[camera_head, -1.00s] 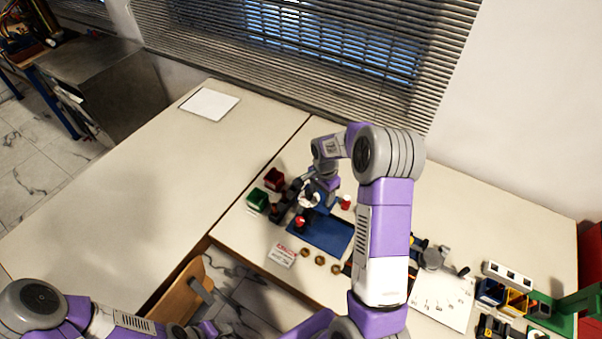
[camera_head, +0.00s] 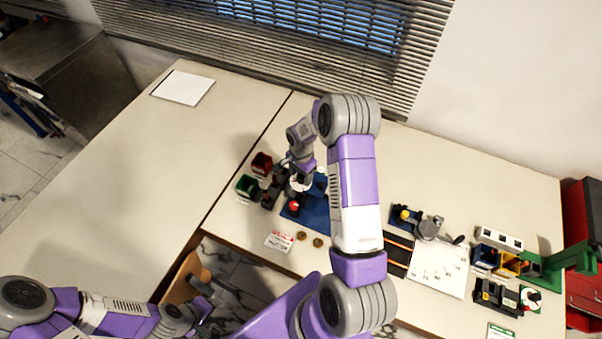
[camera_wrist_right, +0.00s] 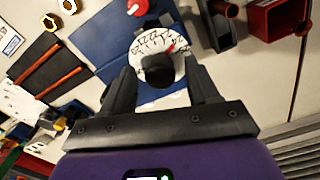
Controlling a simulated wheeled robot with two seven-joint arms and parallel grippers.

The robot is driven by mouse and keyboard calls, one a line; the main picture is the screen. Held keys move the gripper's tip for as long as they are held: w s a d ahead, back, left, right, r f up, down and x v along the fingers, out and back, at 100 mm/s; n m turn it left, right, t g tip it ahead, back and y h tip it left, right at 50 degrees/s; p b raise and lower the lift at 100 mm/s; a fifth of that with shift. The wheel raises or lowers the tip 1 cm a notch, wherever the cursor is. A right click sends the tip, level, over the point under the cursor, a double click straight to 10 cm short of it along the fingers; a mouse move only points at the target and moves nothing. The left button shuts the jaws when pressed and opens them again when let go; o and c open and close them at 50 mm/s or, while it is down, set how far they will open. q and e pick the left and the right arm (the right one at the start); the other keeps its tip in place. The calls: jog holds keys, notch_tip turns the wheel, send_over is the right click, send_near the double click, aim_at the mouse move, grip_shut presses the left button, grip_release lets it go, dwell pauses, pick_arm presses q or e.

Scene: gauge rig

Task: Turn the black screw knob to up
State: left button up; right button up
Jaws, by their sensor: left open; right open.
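The black screw knob (camera_wrist_right: 158,70) shows in the right wrist view in front of a white dial (camera_wrist_right: 150,45) with black marks and a red pointer. My right gripper (camera_wrist_right: 161,80) is open, with one dark finger on each side of the knob. I cannot tell whether either finger touches it. In the head view my right gripper (camera_head: 298,181) is over the blue board (camera_head: 315,216) and hides the knob and much of the dial. My left gripper (camera_head: 205,304) is low in the head view, beyond the table's front edge, away from the board.
A green bin (camera_head: 247,186) and a dark red bin (camera_head: 262,163) stand left of the board. A red-topped part (camera_head: 293,207) is close by the right gripper. Brass nuts (camera_head: 318,242) and a printed card (camera_head: 279,241) lie in front.

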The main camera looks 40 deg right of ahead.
jog(key=c, duration=1)
jog(key=shift+c, duration=0.2)
